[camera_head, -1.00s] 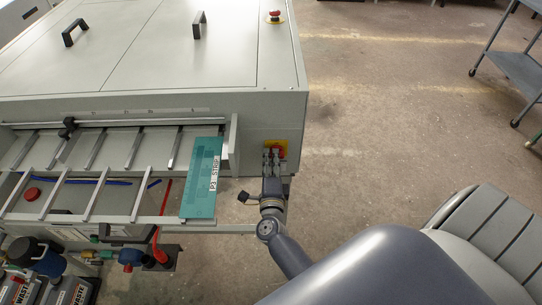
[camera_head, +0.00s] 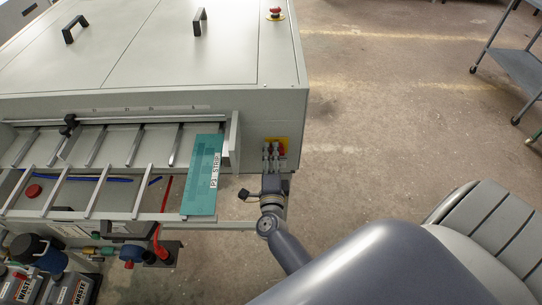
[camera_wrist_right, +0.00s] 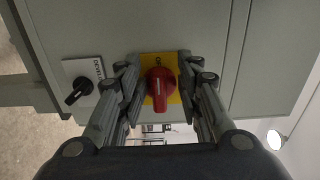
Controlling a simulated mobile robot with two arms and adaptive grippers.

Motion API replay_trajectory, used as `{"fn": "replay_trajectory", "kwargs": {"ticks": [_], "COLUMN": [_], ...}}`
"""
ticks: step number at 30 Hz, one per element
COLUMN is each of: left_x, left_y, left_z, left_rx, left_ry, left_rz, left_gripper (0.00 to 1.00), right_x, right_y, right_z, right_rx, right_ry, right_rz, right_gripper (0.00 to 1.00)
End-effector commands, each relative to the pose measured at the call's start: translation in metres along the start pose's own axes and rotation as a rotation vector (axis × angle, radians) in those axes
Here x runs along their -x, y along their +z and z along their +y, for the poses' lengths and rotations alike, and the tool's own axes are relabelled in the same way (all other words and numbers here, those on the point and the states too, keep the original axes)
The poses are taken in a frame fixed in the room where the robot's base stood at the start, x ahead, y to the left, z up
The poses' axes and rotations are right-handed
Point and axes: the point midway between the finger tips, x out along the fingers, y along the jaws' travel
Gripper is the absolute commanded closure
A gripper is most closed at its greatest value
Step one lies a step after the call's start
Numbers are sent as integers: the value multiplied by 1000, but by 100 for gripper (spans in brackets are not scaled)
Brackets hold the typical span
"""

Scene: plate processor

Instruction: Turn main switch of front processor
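The front processor (camera_head: 150,55) is a large light grey machine filling the left of the head view. Its main switch is a red rotary knob on a yellow plate on the end face; in the wrist view the red knob (camera_wrist_right: 160,88) and the yellow plate (camera_wrist_right: 147,62) show clearly. The knob's white mark points up and down in that view. My right gripper (camera_head: 273,158) is at the switch in the head view and partly hides it. In the wrist view its fingers (camera_wrist_right: 160,75) are spread on both sides of the knob, with narrow gaps visible. My left gripper is out of view.
A black rotary switch (camera_wrist_right: 78,90) on a white plate sits beside the main switch. A green strip (camera_head: 203,185) lies on the rack at the machine's front. A red emergency button (camera_head: 275,14) is on top. A grey trolley (camera_head: 515,68) stands right; floor between is clear.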

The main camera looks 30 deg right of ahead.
Motion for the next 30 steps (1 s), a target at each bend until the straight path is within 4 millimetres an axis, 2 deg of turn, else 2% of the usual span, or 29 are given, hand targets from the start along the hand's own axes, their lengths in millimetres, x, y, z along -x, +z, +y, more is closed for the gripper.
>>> {"fn": "replay_trajectory", "kwargs": {"ticks": [7, 11, 30], "left_x": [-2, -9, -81], "left_y": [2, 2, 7], "left_z": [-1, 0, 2], "left_rx": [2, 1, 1], "left_ry": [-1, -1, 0], "left_rz": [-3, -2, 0], "left_gripper": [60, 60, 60], "right_x": [1, 1, 1], "right_y": [0, -1, -10], "right_z": [2, 2, -10], "right_rx": [-20, -116, -1141], "right_ry": [3, 2, 0], "right_rz": [0, -1, -3], "right_gripper": [67, 67, 67]}}
